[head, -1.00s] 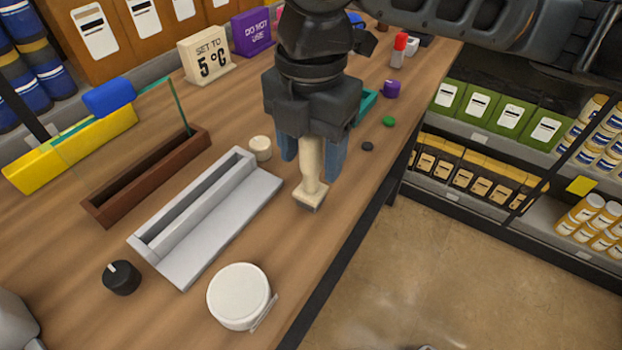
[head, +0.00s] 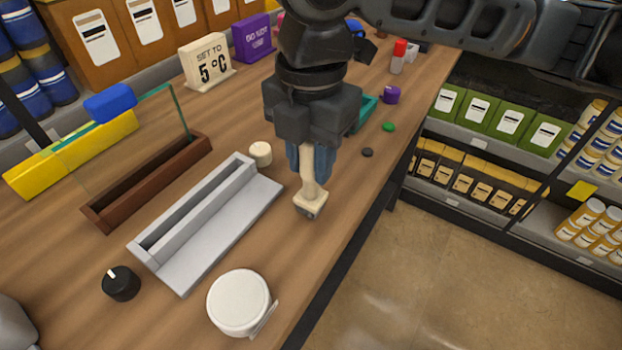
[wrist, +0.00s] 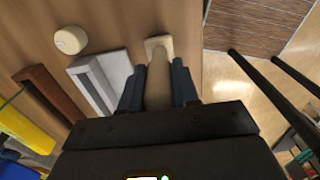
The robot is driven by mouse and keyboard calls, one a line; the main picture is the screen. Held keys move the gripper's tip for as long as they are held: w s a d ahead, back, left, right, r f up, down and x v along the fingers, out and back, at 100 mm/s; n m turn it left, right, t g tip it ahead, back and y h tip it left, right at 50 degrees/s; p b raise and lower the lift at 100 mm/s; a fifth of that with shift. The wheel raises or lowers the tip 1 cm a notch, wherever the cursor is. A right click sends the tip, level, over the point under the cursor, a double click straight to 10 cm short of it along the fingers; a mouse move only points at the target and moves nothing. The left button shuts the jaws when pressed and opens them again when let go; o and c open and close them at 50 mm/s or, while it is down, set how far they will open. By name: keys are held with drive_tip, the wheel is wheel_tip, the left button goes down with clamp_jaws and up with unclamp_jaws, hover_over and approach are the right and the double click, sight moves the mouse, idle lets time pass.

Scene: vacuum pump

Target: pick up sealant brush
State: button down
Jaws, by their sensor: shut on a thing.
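The sealant brush (head: 310,195) is a cream, wooden-looking piece with a narrow handle and a wider end that has a dark tip. In the head view it is tilted, with its wide end pointing down near the table's front edge. My gripper (head: 310,165) is shut on its handle from above, with blue-grey fingers on either side. In the wrist view the brush (wrist: 158,75) lies between the two fingers (wrist: 158,95). I cannot tell whether its lower end touches the table. The upper handle is hidden by the gripper.
A grey metal channel (head: 232,222) and a brown wooden holder with a glass pane (head: 115,210) lie left of the brush. A cream knob (head: 260,154), white round lid (head: 238,302) and black knob (head: 121,283) are nearby. Bare table (head: 290,235) lies in front.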

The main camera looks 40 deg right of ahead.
drive_tip(key=shift+r, duration=0.15)
wheel_tip(320, 180, up, 4)
drive_tip(key=shift+r, duration=0.1)
drive_tip(key=s+d+r, duration=0.6)
drive_tip(key=s+d, duration=0.1)
drive_tip(key=d, duration=0.2)
drive_tip(key=shift+s+r, duration=0.25)
drive_tip(key=shift+s, duration=0.05)
idle(2.2)
